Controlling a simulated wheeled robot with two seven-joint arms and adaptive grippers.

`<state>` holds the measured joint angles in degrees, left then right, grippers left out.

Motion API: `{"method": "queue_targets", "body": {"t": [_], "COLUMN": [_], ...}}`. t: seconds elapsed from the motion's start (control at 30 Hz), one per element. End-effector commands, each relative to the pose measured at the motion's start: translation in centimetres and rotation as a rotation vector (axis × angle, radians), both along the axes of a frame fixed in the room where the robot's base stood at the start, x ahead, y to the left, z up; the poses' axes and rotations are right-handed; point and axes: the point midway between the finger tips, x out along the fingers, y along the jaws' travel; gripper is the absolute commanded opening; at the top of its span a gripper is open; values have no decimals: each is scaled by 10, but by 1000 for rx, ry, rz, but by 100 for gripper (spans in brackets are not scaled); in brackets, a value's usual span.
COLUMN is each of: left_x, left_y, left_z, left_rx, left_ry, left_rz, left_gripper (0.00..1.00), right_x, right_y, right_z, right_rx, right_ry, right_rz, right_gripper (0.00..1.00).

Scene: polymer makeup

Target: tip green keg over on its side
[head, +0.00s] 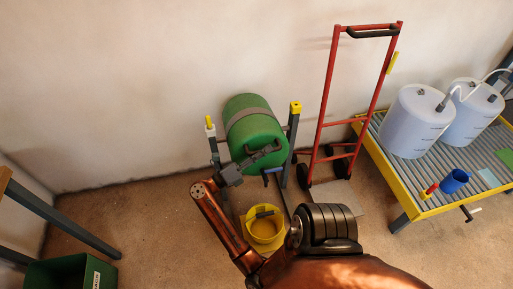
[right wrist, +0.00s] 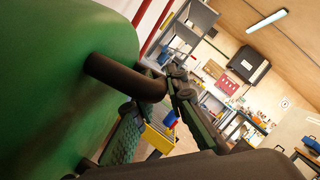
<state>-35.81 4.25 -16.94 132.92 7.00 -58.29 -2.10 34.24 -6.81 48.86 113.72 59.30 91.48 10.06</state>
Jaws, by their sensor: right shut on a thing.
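The green keg (head: 250,108) lies tilted on a dark stand against the back wall, with a grey band around it and its lower end toward me. Its green end also fills the left of the right wrist view (right wrist: 60,70), with a dark curved handle (right wrist: 125,77) on it. My right gripper (head: 246,163) is at this end, shut on the keg's handle; its fingers also show beside the handle in the right wrist view (right wrist: 155,112). A tap with a blue lever (head: 270,171) shows at the keg's lower edge. My left gripper is not in view.
A yellow bucket (head: 263,230) stands on the floor below the keg. The stand has yellow-topped posts (head: 295,107). A red hand truck (head: 325,120) is just right. Further right, a yellow-edged slatted platform (head: 398,190) holds two white drums (head: 412,120) and a blue mug (head: 454,181).

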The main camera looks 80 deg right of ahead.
Motion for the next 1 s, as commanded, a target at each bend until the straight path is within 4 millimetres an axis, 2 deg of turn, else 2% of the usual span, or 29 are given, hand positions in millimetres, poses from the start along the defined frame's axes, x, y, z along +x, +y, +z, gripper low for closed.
{"method": "queue_targets", "body": {"t": [0.47,0.5,0.7,1.0], "left_x": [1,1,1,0], "left_y": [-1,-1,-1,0], "left_z": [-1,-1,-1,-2], "left_rx": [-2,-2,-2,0], "left_ry": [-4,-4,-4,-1], "left_rz": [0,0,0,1], "left_gripper": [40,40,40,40], "right_x": [-4,-4,-2,-1], "right_y": [1,1,1,1], "right_z": [-5,-5,-4,-4], "right_rx": [7,7,5,4], "right_ry": [-2,-2,-2,-1], "right_rz": [-9,-9,-5,-3], "right_gripper": [0,15,29,30]}}
